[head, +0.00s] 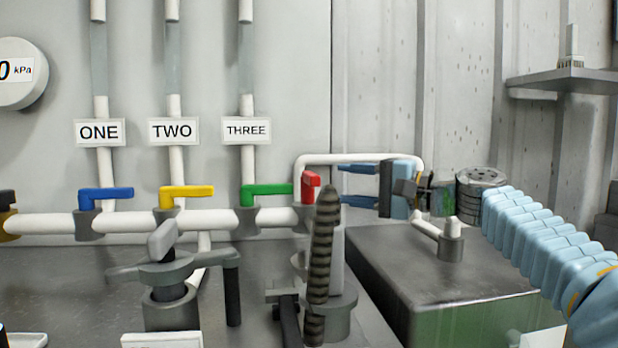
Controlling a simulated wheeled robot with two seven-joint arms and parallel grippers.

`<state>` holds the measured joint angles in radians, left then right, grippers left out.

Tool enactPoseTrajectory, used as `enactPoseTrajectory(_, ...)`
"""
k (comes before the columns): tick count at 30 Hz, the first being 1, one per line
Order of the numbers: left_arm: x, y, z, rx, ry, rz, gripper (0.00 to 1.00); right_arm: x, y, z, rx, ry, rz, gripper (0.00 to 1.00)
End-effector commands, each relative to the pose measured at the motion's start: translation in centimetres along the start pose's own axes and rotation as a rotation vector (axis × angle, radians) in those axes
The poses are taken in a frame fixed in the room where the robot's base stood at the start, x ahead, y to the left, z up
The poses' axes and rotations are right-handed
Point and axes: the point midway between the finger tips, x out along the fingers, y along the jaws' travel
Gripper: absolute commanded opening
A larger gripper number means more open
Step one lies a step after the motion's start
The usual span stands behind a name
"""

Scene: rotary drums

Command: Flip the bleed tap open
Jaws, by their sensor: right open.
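The red-handled tap (310,188) sits at the right end of the white horizontal pipe, where a thinner pipe loops over to the right. It carries no label that I can read, and I take it to be the bleed tap. Its handle looks short from here, unlike the sideways handles to its left. My right gripper (346,184) comes in from the right with its blue fingers pointing left at the red handle. It is open and empty, and its fingertips look a little to the right of the handle. I cannot tell the depth gap. My left gripper is out of view.
Blue (106,194), yellow (187,191) and green (267,189) tap handles lie along the pipe under labels ONE, TWO and THREE. A dark ribbed upright handle (321,255) stands in front of the red tap's base. A metal box (440,270) lies below my right arm.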

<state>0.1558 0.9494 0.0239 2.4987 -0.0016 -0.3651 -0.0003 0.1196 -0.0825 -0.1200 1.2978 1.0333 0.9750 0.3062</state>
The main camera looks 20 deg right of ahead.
Motion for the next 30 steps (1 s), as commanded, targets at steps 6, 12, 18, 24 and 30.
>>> enactPoseTrajectory(6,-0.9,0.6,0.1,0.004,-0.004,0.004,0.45,5.1,-0.2,0.1,0.002,-0.003,0.0,0.49)
enactPoseTrajectory(12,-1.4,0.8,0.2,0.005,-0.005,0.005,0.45,7.7,-0.1,0.0,0.001,0.0,0.0,0.49)
enactPoseTrajectory(18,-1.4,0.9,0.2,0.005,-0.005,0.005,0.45,8.5,0.0,0.0,0.001,0.001,-0.001,0.49)
enactPoseTrajectory(24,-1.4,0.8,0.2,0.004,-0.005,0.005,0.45,8.5,0.0,0.0,0.001,0.001,-0.001,0.47)
enactPoseTrajectory(30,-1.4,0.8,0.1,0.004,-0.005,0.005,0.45,8.5,0.0,0.0,0.001,0.001,-0.001,0.17)
